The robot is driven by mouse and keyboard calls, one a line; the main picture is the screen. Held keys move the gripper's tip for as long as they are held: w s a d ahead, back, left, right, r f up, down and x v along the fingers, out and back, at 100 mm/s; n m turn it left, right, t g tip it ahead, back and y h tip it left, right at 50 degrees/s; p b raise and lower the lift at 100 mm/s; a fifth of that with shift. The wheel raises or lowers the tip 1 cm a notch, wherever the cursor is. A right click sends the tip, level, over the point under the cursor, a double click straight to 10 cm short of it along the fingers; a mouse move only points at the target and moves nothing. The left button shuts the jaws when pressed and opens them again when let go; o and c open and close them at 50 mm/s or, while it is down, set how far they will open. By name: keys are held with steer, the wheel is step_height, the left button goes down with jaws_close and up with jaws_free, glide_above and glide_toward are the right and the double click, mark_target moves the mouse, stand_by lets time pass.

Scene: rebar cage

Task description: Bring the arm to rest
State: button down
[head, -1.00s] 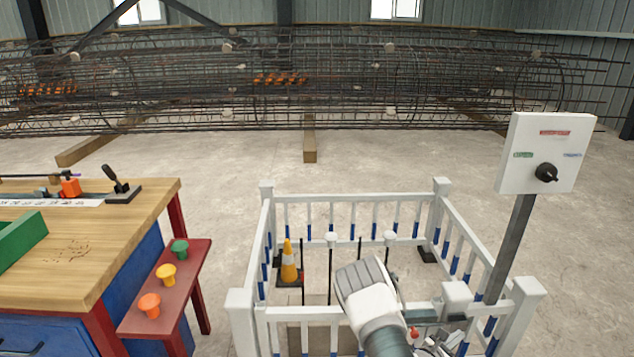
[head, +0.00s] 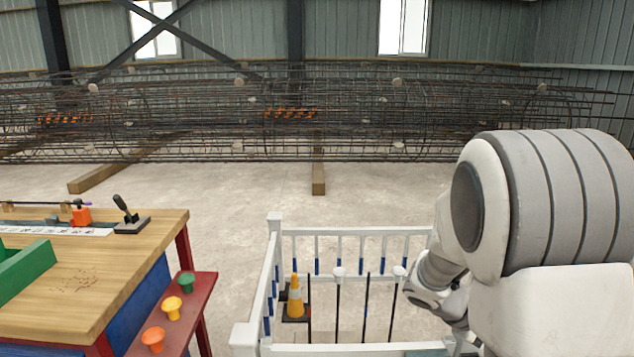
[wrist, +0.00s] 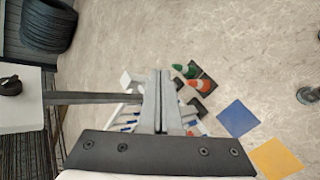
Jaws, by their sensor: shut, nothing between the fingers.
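My gripper (wrist: 160,78) shows in the wrist view with its two fingers together, shut and empty. It points down over the floor near the white railing (wrist: 130,112). In the head view my arm is folded up large at the right, covering the right part of the white railing (head: 355,232). My gripper is not distinguishable in the head view.
A wooden workbench (head: 130,250) with a red side shelf (head: 190,300) stands at the left. An orange cone (head: 295,297) is inside the railing. A panel on a post (wrist: 95,98) is left of my gripper. The rebar cage (head: 210,120) lies at the back.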

steer(key=s+a+r+m+t+y, duration=0.3)
steer(key=s+a+r+y, duration=0.25)
steer(key=s+a, duration=0.4)
steer(key=s+a+r+m+t+y, duration=0.3)
steer(key=s+a+r+y, duration=0.3)
steer(key=a, duration=0.6)
step_height(320, 180, up, 19)
steer(key=h+p, duration=0.1)
steer(key=p, duration=1.7)
steer(key=shift+s+r+p, duration=0.15)
steer(key=shift+s+p, duration=0.05)
steer(key=shift+p, duration=0.15)
steer(key=shift+d, duration=0.2)
